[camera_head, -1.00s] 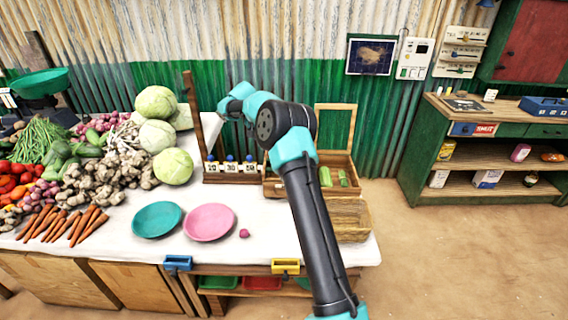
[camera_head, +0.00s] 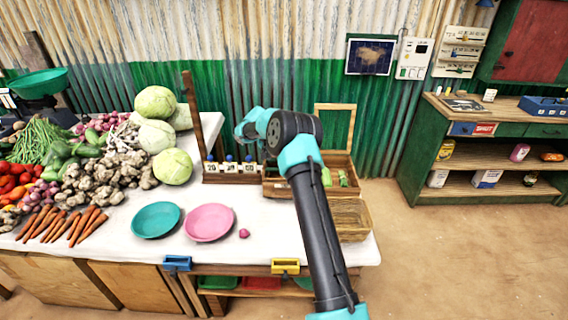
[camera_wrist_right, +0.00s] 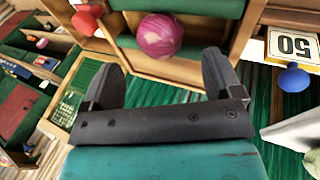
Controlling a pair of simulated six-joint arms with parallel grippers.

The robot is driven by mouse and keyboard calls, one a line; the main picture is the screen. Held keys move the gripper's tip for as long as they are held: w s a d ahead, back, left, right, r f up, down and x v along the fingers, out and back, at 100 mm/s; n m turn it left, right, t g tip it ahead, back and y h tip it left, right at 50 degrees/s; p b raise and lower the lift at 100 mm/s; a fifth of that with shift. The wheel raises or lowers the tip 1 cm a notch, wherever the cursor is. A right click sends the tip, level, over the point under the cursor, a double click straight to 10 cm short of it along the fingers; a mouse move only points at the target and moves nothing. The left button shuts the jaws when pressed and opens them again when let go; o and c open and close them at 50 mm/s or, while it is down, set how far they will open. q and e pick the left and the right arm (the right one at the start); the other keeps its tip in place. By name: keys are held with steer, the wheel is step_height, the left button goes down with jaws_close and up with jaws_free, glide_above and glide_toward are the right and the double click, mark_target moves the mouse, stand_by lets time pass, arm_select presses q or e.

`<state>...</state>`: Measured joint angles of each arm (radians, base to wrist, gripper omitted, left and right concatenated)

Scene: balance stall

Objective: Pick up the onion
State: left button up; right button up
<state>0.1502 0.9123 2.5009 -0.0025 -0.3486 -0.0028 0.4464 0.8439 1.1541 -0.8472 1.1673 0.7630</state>
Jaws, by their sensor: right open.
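In the right wrist view a purple-red onion (camera_wrist_right: 158,35) rests in a wooden box (camera_wrist_right: 180,68) with green panels. It lies beyond my right gripper (camera_wrist_right: 160,70), roughly centred between the two fingertips and apart from them. The fingers are spread and empty. In the head view my right arm reaches over the table and hides its gripper and the onion in the box. A small pink-purple onion-like vegetable (camera_head: 244,233) lies on the white cloth, beside the pink plate (camera_head: 209,222). My left gripper is not in view.
A teal plate (camera_head: 156,220) and heaped vegetables fill the left.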

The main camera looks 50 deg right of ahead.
steer(key=shift+s+d+f, duration=0.1)
steer(key=shift+d+f, duration=0.1)
steer(key=shift+f, duration=0.25)
steer(key=shift+f, duration=0.1)
steer(key=shift+x, duration=2.5)
steer(key=shift+s+a, duration=0.1)
steer(key=shift+c, duration=0.5)
steer(key=c, duration=1)
steer(key=shift+o, duration=0.2)
